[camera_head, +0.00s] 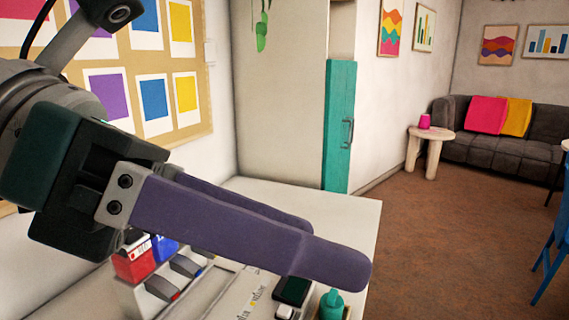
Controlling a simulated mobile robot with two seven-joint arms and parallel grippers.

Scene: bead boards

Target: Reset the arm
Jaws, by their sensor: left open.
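My left gripper (325,248) reaches in from the left, close to the camera, above a white table (345,212). Its two long purple fingers point right and slightly down. The jaws are open and I see nothing held between them. The gripper hides part of the table and some of the things on it. My right gripper is not in view.
Under the fingers are a red box (134,262), a blue box (164,248), a dark-screened device (292,290) and a teal bottle (332,303). A teal door (340,125) stands behind. A sofa (508,142), side table (432,138) and blue chair (553,250) are at right.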

